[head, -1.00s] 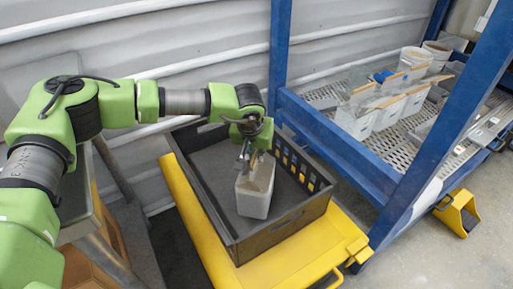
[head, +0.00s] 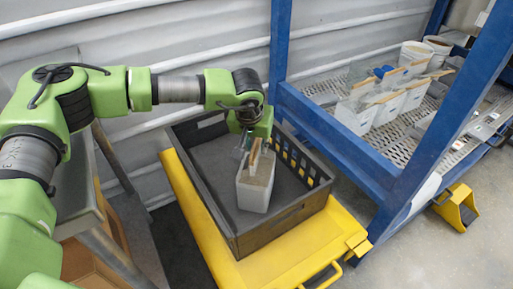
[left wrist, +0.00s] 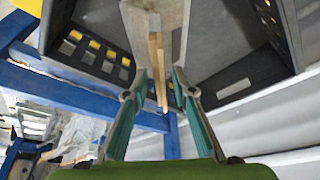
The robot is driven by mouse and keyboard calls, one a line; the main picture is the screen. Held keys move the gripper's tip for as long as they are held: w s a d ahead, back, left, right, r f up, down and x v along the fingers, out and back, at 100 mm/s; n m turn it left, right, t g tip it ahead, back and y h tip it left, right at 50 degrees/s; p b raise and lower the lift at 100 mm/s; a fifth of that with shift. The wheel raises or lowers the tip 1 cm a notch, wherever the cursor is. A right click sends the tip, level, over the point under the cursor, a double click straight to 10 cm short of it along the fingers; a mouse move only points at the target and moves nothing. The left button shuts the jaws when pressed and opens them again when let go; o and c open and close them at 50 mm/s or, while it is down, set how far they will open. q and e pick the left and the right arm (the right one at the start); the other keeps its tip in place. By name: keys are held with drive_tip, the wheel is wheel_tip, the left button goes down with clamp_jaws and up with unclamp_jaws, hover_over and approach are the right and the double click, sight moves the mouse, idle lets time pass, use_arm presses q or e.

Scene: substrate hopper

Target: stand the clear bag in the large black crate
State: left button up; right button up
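The clear bag (head: 254,192), filled with grey-brown material and with light wooden strips at its top, is upright inside the large black crate (head: 283,219). I cannot tell whether its base touches the crate floor. My left gripper (head: 246,150) is over the crate at the bag's top. In the left wrist view, the left gripper's fingers (left wrist: 160,78) lie on either side of the bag's upper part (left wrist: 138,14), with the strips between them. They appear shut on the bag. The crate wall (left wrist: 90,52) also shows there. My right gripper is not in view.
The crate stands on a yellow cart (head: 290,268). A blue-framed rack (head: 345,145) to the right holds several similar bags (head: 385,110) and white buckets (head: 416,55). A metal table (head: 82,205) is at the left. The crate floor around the bag is clear.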

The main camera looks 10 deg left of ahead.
use_arm(q)
drive_tip(key=p+v, duration=0.1)
drive_tip(key=v, duration=0.7)
drive_tip(key=shift+r, duration=0.15)
drive_tip(key=shift+s+r, duration=0.25)
drive_tip(key=shift+r, duration=0.2)
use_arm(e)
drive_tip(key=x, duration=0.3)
use_arm(q)
drive_tip(key=shift+f, duration=0.1)
